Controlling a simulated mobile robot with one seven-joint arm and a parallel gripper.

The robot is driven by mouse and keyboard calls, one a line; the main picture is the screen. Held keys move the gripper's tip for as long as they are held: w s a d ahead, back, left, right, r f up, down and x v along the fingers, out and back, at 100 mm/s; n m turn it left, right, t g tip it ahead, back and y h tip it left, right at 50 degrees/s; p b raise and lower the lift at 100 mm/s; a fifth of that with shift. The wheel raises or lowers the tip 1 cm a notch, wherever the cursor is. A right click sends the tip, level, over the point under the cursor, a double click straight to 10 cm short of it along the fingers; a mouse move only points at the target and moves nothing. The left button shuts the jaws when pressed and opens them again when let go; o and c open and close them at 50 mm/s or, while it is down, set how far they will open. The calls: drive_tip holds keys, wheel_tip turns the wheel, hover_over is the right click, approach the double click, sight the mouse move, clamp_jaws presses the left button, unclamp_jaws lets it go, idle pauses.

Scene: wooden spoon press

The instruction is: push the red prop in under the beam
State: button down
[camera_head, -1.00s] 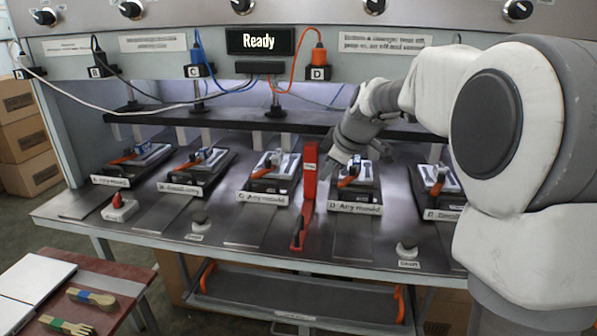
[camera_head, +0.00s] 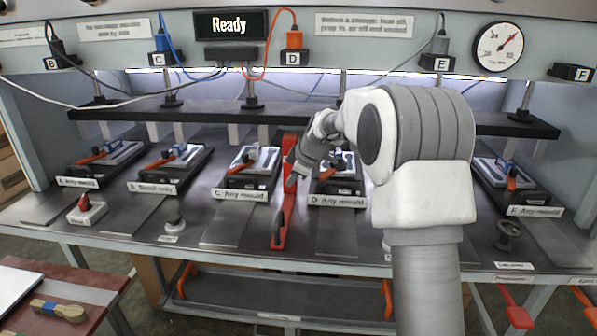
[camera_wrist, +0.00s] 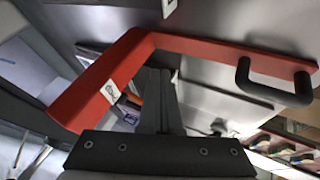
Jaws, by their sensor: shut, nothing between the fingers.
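The red prop (camera_head: 287,195) stands on the metal bench between moulds C and D. It has an upright post and a long foot with a dark handle toward the front edge. The black beam (camera_head: 215,111) runs across behind it; the post's top shows just below the beam's front edge. My gripper (camera_head: 291,183) is shut and empty, close at the prop's right side. In the wrist view the prop (camera_wrist: 105,80) makes an L around my shut fingertips (camera_wrist: 156,72), with its black handle at the right. I cannot tell whether the fingers touch it.
Mould D (camera_head: 337,183) stands just right of the prop and mould C (camera_head: 246,175) to its left. Cables hang above the beam. A display (camera_head: 231,24) reads "Ready".

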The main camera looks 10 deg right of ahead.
drive_tip(key=shift+w+d+r, duration=0.1)
drive_tip(key=shift+w+d, duration=0.25)
drive_tip(key=shift+w, duration=0.5)
drive_tip(key=shift+w+d+r, duration=0.1)
drive_tip(key=shift+w+d, duration=0.2)
drive_tip(key=shift+w, duration=0.55)
